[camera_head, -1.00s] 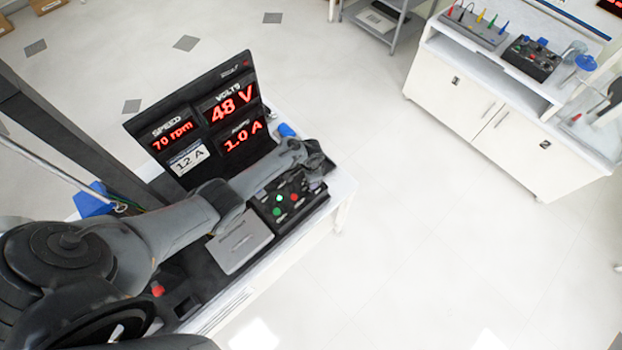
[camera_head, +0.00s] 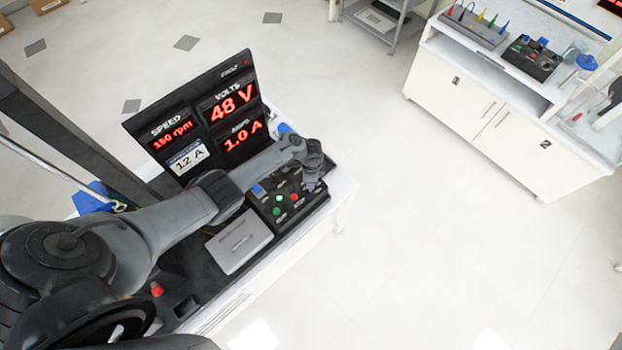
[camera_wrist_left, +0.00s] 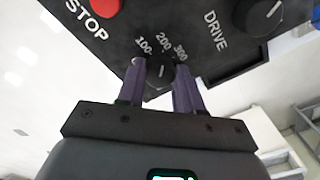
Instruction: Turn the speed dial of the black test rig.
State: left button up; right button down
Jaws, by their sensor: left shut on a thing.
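The black test rig (camera_head: 262,222) stands on a white bench, with a tall display panel (camera_head: 203,112) behind its control box. The panel reads SPEED 150 rpm (the first digits are slightly unclear), 48 V and 1.0 A. In the left wrist view, the speed dial (camera_wrist_left: 159,72) is a black knob with 100, 200 and 300 printed around it. My left gripper (camera_wrist_left: 160,85) is shut on the dial, one purple finger on each side. In the head view my left gripper (camera_head: 312,172) is over the far right end of the control box. My right gripper is not in view.
A red STOP button (camera_wrist_left: 103,8) and a second black DRIVE knob (camera_wrist_left: 258,16) flank the dial. Green and red buttons (camera_head: 280,204) sit on the box. A grey lidded box (camera_head: 239,241) is beside it. Open floor lies right, before a white cabinet (camera_head: 500,115).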

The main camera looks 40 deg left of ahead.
pick_arm(q)
jog(key=o, duration=1)
jog(key=shift+o, duration=0.2)
jog(key=shift+r+p, duration=0.35)
jog(key=shift+r, duration=0.35)
notch_tip(320, 180, up, 9)
jog(key=p, duration=0.3)
jog(key=shift+r, duration=0.2)
